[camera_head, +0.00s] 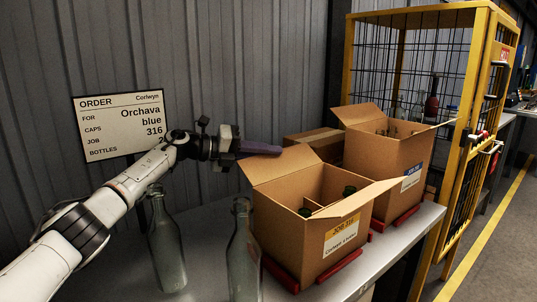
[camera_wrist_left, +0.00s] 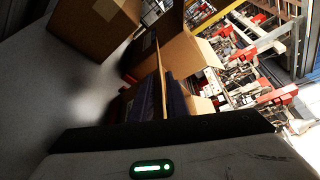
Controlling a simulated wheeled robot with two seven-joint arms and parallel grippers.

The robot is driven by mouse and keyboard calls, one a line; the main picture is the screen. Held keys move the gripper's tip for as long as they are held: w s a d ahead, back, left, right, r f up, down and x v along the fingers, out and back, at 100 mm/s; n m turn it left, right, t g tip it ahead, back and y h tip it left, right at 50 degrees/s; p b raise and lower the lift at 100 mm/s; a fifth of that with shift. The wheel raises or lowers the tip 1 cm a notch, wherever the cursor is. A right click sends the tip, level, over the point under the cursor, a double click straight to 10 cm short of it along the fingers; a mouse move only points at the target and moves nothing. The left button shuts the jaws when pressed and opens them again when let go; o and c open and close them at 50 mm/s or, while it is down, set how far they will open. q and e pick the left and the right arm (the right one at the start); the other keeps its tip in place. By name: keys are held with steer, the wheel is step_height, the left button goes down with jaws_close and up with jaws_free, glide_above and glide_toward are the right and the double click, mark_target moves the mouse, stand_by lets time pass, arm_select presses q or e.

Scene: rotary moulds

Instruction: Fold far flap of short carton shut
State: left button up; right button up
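The short carton (camera_head: 297,222) stands open at the front of the bench, with a yellow label and dark bottle tops inside. Its far flap (camera_head: 280,166) stands up and leans outward. Its right flap (camera_head: 355,197) sticks out to the right. My left gripper (camera_head: 262,149) has dark purple-blue fingers at the top edge of the far flap, on its back side. In the left wrist view the dark fingers (camera_wrist_left: 166,98) lie close beside a thin cardboard edge. My right gripper is in neither view.
A taller open carton (camera_head: 375,158) with a blue label stands behind, and a closed carton (camera_head: 318,140) stands at the wall. Two clear glass bottles (camera_head: 165,245) (camera_head: 243,260) stand at the front left. An order sign (camera_head: 121,126) and a yellow cage (camera_head: 470,150) flank the bench.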

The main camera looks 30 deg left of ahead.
mark_target(275, 162)
arm_select(q)
jaws_close()
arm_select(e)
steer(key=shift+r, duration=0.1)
